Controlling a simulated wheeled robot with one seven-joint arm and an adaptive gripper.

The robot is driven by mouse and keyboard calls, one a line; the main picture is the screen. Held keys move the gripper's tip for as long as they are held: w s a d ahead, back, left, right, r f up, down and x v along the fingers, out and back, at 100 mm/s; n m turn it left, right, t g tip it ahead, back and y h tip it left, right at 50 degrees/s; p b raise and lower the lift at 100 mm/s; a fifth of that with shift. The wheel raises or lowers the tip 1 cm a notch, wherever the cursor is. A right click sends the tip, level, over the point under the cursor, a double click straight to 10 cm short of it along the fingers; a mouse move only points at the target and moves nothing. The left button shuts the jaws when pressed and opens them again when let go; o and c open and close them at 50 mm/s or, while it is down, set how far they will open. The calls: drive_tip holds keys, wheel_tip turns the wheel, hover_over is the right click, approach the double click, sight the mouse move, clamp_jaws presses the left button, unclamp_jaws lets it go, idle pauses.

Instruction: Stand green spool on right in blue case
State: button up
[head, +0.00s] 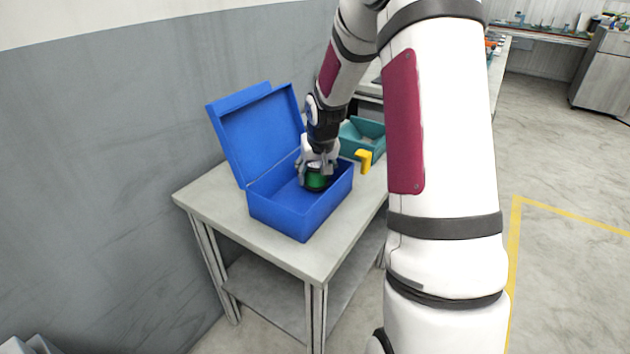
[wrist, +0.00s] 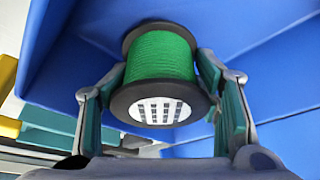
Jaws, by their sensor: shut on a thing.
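The green spool (wrist: 160,58) has black flanges and a white patterned label on its near end. My gripper (head: 317,168) is shut on it, with one finger on each side in the wrist view (wrist: 160,88). In the head view the green spool (head: 317,181) is at the right part of the open blue case (head: 280,216), inside its walls. Whether the spool touches the case floor cannot be told. The blue case's lid stands open at the back left. Blue walls of the case (wrist: 90,22) surround the spool in the wrist view.
The case sits on a grey table (head: 308,262) by a grey wall. A teal bin (head: 365,135) and a yellow object (head: 364,158) are right behind the case. The table's front left corner is bare. My arm hides the table's right side.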

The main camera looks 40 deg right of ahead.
drive_tip(key=shift+f, duration=0.95)
drive_tip(key=shift+f, duration=0.2)
drive_tip(key=o, duration=1.4)
drive_tip(key=shift+o, duration=0.2)
drive_tip(key=shift+r, duration=0.15)
